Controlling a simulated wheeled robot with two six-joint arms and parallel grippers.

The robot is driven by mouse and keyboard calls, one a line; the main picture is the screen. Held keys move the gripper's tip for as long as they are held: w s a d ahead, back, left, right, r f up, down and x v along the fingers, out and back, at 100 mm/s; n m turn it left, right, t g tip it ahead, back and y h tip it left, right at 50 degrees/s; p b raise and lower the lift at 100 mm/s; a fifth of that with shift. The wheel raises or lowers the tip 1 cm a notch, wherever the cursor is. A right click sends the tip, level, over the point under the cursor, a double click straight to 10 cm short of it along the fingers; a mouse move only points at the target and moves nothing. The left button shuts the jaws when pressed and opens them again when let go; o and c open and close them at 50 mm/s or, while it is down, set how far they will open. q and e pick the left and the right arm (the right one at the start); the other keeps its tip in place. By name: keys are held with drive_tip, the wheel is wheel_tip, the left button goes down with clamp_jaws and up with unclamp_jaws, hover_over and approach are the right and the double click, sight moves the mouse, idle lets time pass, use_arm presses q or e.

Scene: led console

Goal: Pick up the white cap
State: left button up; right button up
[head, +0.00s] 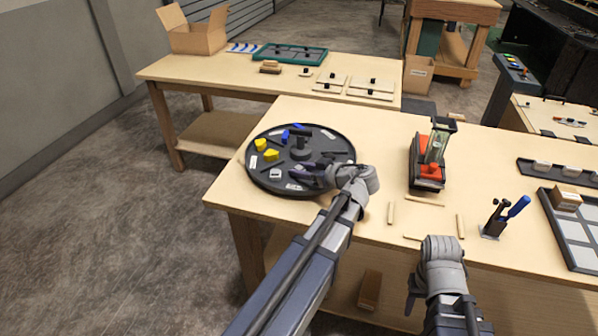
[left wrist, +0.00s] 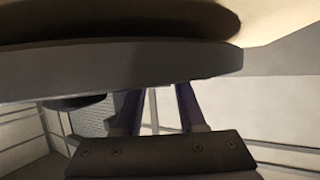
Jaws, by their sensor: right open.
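A round black tray (head: 255,177) with raised dividers and a central knob sits on the near table. Small white pieces lie in it, one at the left (head: 271,155), one below it (head: 275,173) and one near the front (head: 293,187); I cannot tell which is the white cap. My left gripper (head: 303,176) is over the tray's front right part, its dark fingers apart. In the left wrist view its fingers (left wrist: 158,105) also stand apart, their tips hidden by a dark rim (left wrist: 120,62). My right gripper (head: 411,294) is open, low at the table's front edge.
Yellow pieces (head: 270,155) and blue pieces (head: 297,130) share the tray. A red and black device (head: 427,165) stands right of it, with loose wooden strips (head: 391,212) nearby and a blue-handled tool (head: 518,207) in a holder. A second table (head: 220,72) lies behind.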

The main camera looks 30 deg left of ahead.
sight(301, 169)
use_arm(q)
clamp_jaws()
wheel_tip(301, 169, up, 10)
drive_tip(key=p, duration=1)
